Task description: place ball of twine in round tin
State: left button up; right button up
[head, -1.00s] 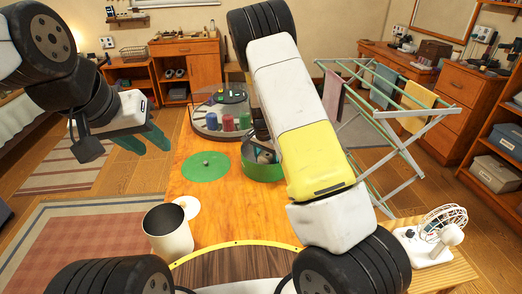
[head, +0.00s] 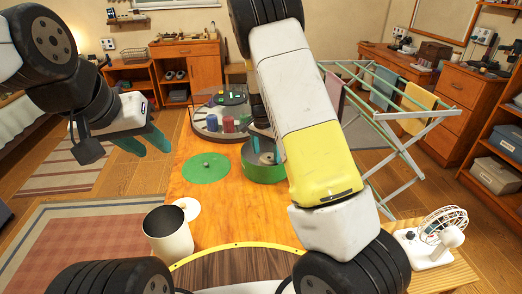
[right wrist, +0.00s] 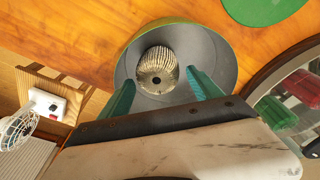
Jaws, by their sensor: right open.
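The round tin (head: 264,174) is green outside and grey inside, and stands open on the wooden table. It also shows in the right wrist view (right wrist: 215,52). The ball of twine (right wrist: 157,70) is beige and ribbed with a dark hole, and appears inside the tin. My right gripper (right wrist: 160,78) is open, its teal fingers reaching into the tin on either side of the ball's near part, with gaps visible. In the head view my right arm hides part of the tin. My left gripper (head: 154,150) is open and empty, left of the table.
A green lid (head: 205,167) lies left of the tin. A white canister (head: 168,230) with its lid (head: 187,208) stands nearer. A round tray with coloured spools (head: 222,122) is behind. A drying rack (head: 390,130) and a fan (head: 440,235) are at right.

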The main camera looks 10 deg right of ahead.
aim_at(265, 160)
jog(key=r, duration=0.6)
jog(key=shift+s+a+r, duration=0.1)
jog(key=shift+s+a, duration=0.2)
jog(key=shift+s, duration=0.1)
jog(key=s+d+r+n+t+y, duration=0.15)
jog(key=s+r+n+y, duration=0.3)
jog(key=s+r, duration=1.2)
jog(key=s+r+n+t, duration=0.1)
jog(key=s+r+n, duration=0.1)
jog(key=s, duration=0.5)
jog(key=s+r+n+t+h, duration=0.1)
jog(key=s+r+n+t, duration=0.1)
jog(key=s, duration=0.4)
jog(key=shift+s+n, duration=0.4)
jog(key=shift+n, duration=0.15)
